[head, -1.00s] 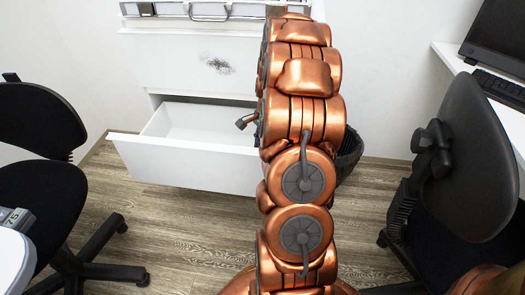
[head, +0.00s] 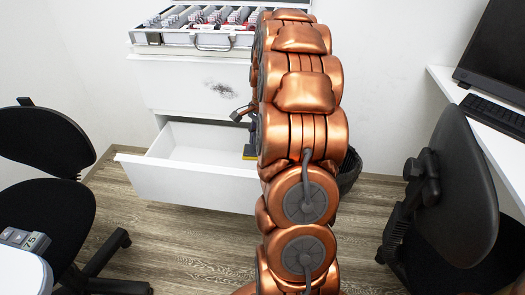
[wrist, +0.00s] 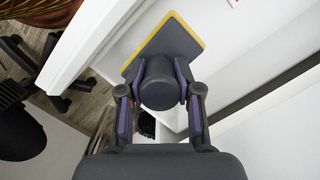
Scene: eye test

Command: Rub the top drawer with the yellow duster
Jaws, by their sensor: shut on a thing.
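The yellow duster (wrist: 165,42) has a dark grey plate with a yellow edge and a thick round grey knob. My gripper (wrist: 160,88) is shut on the knob, one finger on each side. In the head view, a small part of the duster (head: 250,151) shows beside my arm, in front of the open lower drawer; the arm hides the rest. The white top drawer (head: 180,92) is shut and carries a dark scribbled smudge (head: 222,90) on its front. The duster appears lower than the smudge, and I see no contact with it.
The lower drawer (head: 180,183) is pulled out and looks empty where visible. An open metal case (head: 160,39) with several items stands on the cabinet. A dark bin (head: 348,172) stands behind my arm. Black chairs stand left (head: 40,145) and right (head: 455,190). A desk (head: 450,85) is at right.

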